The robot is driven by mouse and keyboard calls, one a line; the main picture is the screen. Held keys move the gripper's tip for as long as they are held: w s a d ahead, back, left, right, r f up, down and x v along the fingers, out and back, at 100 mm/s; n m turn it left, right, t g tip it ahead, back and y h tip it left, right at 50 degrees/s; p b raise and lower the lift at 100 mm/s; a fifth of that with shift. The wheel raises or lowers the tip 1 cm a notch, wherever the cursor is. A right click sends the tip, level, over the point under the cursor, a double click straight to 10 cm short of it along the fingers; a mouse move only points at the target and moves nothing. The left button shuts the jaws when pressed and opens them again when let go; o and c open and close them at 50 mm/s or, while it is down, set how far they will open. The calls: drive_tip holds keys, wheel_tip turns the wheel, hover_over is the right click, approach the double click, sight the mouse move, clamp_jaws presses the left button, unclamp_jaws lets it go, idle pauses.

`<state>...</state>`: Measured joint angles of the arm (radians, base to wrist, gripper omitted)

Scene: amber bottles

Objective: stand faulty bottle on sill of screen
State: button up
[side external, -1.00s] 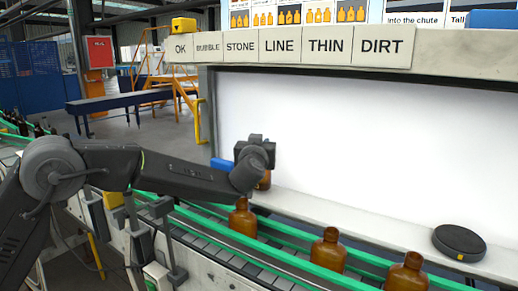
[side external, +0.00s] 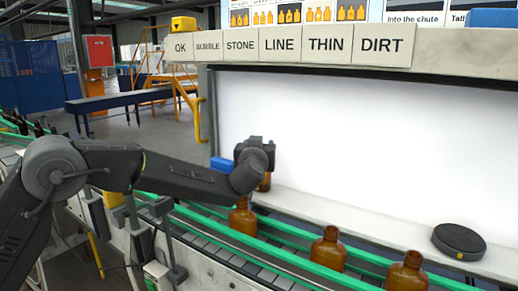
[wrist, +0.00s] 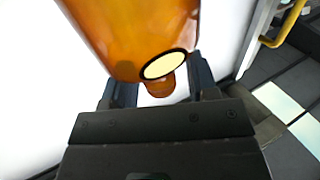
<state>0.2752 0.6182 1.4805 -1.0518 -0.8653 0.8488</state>
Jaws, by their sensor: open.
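An amber bottle (side external: 265,183) is at the left part of the pale sill (side external: 318,212), in front of the white screen (side external: 370,150). It is mostly hidden behind my gripper (side external: 258,163), so its contact with the sill is hard to see. In the wrist view the amber bottle (wrist: 135,30) fills the top middle, with a pale, dark-rimmed disc and a narrower amber part at its lower end. My gripper (wrist: 160,85) is open, with one finger on each side of that narrow part.
Several amber bottles, among them a near one (side external: 328,248), stand on the conveyor between green rails (side external: 300,262). A black round puck (side external: 459,241) lies on the sill at right. A blue block (side external: 222,164) is left of my gripper. The sill between the bottle and puck is clear.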

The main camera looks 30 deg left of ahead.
wheel_tip(320, 180, up, 7)
drive_tip(key=s+d, duration=0.1)
drive_tip(key=s, duration=0.1)
drive_tip(key=shift+s+d+r, duration=0.15)
drive_tip(key=shift+s+r, duration=0.05)
drive_tip(key=shift+s, duration=0.15)
drive_tip(key=s+d+r+m+g+h, duration=0.1)
drive_tip(key=s+m+h, duration=0.2)
drive_tip(key=s+h, duration=0.35)
drive_tip(key=s+r+m+h, duration=0.2)
drive_tip(key=s+m+h, duration=0.1)
drive_tip(key=s, duration=0.6)
drive_tip(key=s+a+f+g, duration=0.2)
drive_tip(key=s+f+g, duration=0.1)
drive_tip(key=s+f, duration=0.3)
drive_tip(key=s+a+f+g+y, duration=0.1)
drive_tip(key=s+f, duration=0.4)
drive_tip(key=s, duration=0.6)
drive_tip(key=s+a+f+g, duration=0.3)
drive_tip(key=s+f+g, duration=0.2)
drive_tip(key=s, duration=0.4)
drive_tip(key=shift+s+a+f+n+g+y, duration=0.2)
drive_tip(key=shift+a+f+n+g+y, duration=0.15)
drive_tip(key=shift+f, duration=0.45)
